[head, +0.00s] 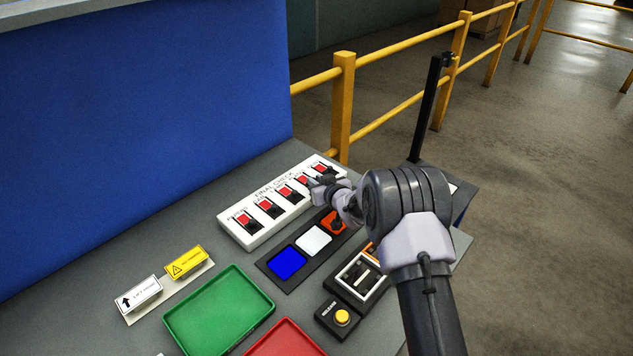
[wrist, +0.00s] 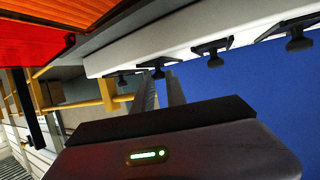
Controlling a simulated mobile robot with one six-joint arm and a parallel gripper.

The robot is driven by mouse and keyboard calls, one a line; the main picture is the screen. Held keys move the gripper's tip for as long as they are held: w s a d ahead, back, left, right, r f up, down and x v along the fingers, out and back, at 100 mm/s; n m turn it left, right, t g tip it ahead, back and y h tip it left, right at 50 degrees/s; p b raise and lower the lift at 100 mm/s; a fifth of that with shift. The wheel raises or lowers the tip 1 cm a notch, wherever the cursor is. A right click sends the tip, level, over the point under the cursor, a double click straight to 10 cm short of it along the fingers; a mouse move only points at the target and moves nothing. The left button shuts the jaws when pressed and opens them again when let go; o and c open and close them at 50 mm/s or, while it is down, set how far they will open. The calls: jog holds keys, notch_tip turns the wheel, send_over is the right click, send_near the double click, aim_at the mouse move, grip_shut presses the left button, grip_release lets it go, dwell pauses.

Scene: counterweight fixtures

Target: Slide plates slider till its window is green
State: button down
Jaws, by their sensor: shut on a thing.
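A white panel marked FINAL CHECK (head: 254,238) carries a row of sliders, each with a black knob and a red window. The small slider labels are too small to read, so I cannot tell by name which is plates. My gripper (head: 318,184) is at the fourth slider from the left, whose window (head: 302,179) looks red and is partly covered. In the wrist view my gripper (wrist: 163,88) is shut on a black slider knob (wrist: 158,71). Other knobs (wrist: 208,53) stand free on either side. No window shows green.
In front of the panel lie a black holder with blue (head: 287,262), white and orange squares, a switch box (head: 360,278) and a yellow button (head: 342,317). A green tray (head: 218,308) and red tray (head: 285,342) are nearer. A black post (head: 427,105) stands at right; a blue wall (head: 140,130) behind.

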aim_at(306, 184)
jog(key=w+a, duration=0.1)
jog(key=w+a+b, duration=0.1)
jog(key=a, duration=0.1)
jog(key=shift+w+a+f, duration=0.1)
jog(key=shift+w+f, duration=0.05)
jog(key=shift+w, duration=0.05)
jog(key=shift+w+a, duration=0.2)
jog(key=shift+a, duration=0.05)
jog(key=shift+r, duration=0.2)
jog(key=c, duration=1.4)
grip_release()
jog(key=shift+w+a, duration=0.1)
jog(key=p+v, duration=0.2)
jog(key=v, duration=1.5)
jog(key=shift+s, duration=0.25)
